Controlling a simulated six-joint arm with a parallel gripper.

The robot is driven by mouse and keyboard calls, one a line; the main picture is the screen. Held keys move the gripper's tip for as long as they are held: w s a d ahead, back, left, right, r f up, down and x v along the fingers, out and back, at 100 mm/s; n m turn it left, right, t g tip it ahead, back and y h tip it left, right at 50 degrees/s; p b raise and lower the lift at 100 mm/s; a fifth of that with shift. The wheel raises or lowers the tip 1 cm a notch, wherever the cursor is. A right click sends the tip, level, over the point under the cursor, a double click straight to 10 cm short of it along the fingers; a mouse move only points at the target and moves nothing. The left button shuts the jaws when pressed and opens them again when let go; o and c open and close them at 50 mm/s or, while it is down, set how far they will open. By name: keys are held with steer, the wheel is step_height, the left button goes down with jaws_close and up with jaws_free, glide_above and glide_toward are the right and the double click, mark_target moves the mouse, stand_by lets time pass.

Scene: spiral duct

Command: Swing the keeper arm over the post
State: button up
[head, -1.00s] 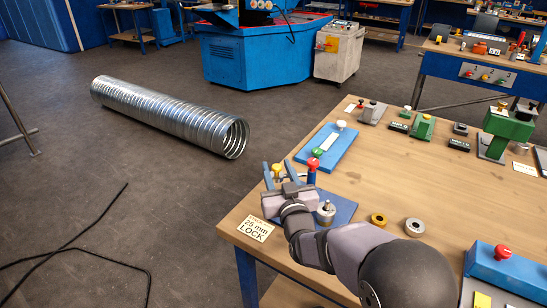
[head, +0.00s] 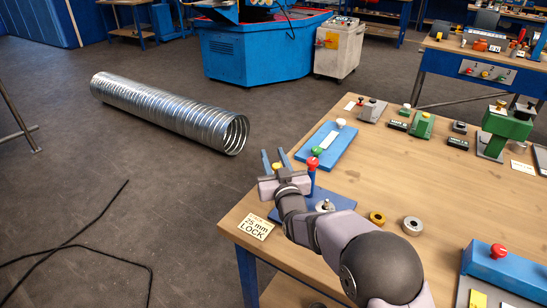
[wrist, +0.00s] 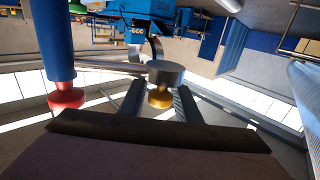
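A blue upright with a red knob (head: 312,162) stands on the small blue base plate (head: 342,213) at the table's near left corner. In the wrist view, the blue upright (wrist: 59,40) hangs at the left with its red knob below. A thin grey rod (wrist: 110,67), apparently the keeper arm, runs from near it to a grey cylinder (wrist: 166,72) with a yellow knob (wrist: 159,98). My gripper (head: 274,154) is open, its fingers either side of the yellow knob; I see no clear contact. A metal piece (head: 325,205), possibly the post, stands partly hidden behind my arm.
A "25 mm LOCK" label (head: 258,227) lies at the table corner. A blue fixture (head: 328,146) sits farther back. The spiral duct (head: 170,112) lies on the floor beyond the table edge.

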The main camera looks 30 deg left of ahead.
jaws_close()
steer(key=shift+s+d+f+n+g+y+b, duration=0.15)
steer(key=shift+s+d+n+g+y+b, duration=0.1)
steer(key=shift+s+n+g+y+b, duration=0.45)
steer(key=shift+s+d+n+g+y+b, duration=0.25)
steer(key=shift+n+g+y+b, duration=0.15)
steer(key=shift+g+b, duration=0.25)
steer(key=shift+s+d+r+n+g+y+p, duration=0.1)
steer(key=shift+s+d+n+g+y+p, duration=0.15)
steer(key=shift+s+d+n+g+y, duration=0.5)
steer(key=shift+s+r+n+g+y+p, duration=0.1)
steer(key=shift+s+n+g+p, duration=0.15)
steer(key=shift+n+g, duration=0.65)
steer(key=shift+s+d+n+g+y+p, duration=0.35)
steer(key=shift+s+g, duration=0.1)
steer(key=shift+g, duration=0.75)
steer(key=shift+o, duration=1.8)
jaws_free()
